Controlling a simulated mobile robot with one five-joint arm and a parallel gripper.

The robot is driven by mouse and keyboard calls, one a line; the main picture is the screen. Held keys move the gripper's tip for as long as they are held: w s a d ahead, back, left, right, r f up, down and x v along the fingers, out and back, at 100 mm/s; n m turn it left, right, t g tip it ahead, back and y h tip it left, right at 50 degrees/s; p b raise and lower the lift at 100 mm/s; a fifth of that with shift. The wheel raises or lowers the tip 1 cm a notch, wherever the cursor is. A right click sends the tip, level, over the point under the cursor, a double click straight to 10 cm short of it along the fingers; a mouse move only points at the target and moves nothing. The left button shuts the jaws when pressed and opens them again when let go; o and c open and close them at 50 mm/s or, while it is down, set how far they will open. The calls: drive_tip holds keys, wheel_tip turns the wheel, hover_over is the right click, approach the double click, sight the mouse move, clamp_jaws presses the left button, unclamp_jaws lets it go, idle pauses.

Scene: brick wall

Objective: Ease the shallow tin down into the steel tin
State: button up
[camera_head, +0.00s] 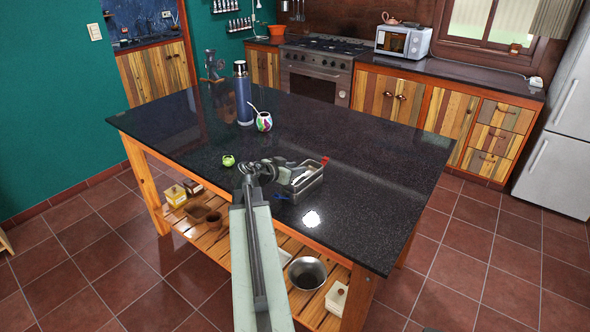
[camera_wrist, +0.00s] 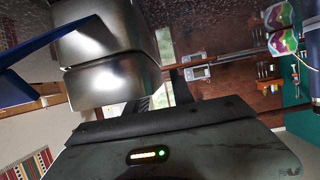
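In the head view a rectangular metal tin (camera_head: 308,184) sits on the dark island top, to the right of my gripper (camera_head: 285,165). Its inside is partly covered by pale and dark shapes, so I cannot tell the shallow tin from the steel tin there. In the wrist view, which appears upside down, two shiny metal bodies sit one against the other: one at the top (camera_wrist: 95,25) and one below it (camera_wrist: 112,80), close beside my dark fingers (camera_wrist: 160,96). Which is which is unclear. The fingertips' grip is hidden.
A blue item (camera_head: 281,197) lies by the tin's near side and looms in the wrist view (camera_wrist: 35,48). A red item (camera_head: 325,160) is at its far corner. A green fruit (camera_head: 228,160), patterned cup (camera_head: 264,122) and blue flask (camera_head: 242,95) stand leftward.

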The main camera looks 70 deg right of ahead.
drive_tip(key=p+v, duration=0.3)
drive_tip(key=v, duration=0.4)
drive_tip(key=shift+r, duration=0.15)
drive_tip(key=shift+w+a, duration=0.15)
drive_tip(key=shift+a, duration=0.2)
drive_tip(key=shift+r, duration=0.1)
